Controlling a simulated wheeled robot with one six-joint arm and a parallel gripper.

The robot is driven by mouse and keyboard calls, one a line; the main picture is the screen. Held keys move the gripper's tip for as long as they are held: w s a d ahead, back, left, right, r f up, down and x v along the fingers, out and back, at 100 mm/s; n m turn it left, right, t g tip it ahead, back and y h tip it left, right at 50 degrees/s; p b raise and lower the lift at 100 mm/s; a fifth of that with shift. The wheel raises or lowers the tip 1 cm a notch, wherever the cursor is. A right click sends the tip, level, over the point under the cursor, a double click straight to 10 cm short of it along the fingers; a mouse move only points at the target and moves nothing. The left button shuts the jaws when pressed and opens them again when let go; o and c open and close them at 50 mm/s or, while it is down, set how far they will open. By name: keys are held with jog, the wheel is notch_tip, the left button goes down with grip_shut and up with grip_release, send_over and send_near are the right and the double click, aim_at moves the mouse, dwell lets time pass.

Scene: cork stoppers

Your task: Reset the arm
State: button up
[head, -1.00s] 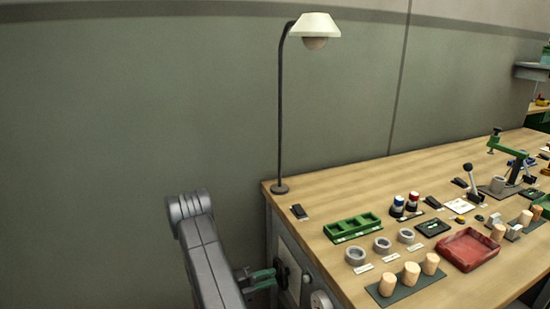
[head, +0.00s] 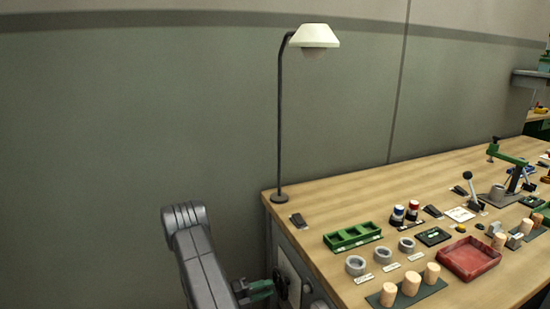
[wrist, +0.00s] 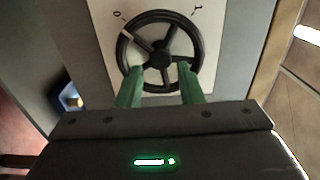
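My gripper (wrist: 160,75) shows in the wrist view with its two green fingers spread apart and nothing between them. In front of it is a black handwheel (wrist: 160,58) with spokes on a white panel (wrist: 104,22) with small marks at its upper left and right. The fingertips overlap the wheel's lower rim in that view; I cannot tell whether they touch it. In the head view my gripper (head: 272,287) is low beside the bench's left side, near the wheel (head: 281,284). My grey arm comes up to its left.
The wooden bench top (head: 330,207) holds a lamp (head: 314,36), a green tray (head: 352,236), grey rings, several corks (head: 411,283), a red tray (head: 469,259) and a green lever press (head: 510,158). The space before the wall, left of the bench, is clear.

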jog(key=v, duration=1)
jog(key=w+d+m+b, duration=0.5)
jog(key=d+m+b, duration=0.4)
jog(key=m, duration=0.9)
jog(key=shift+d+m+b, duration=0.4)
jog(key=shift+d, duration=1.2)
jog(key=shift+w+f, duration=0.1)
jog(key=shift+f, duration=0.05)
jog(key=shift+f, duration=0.1)
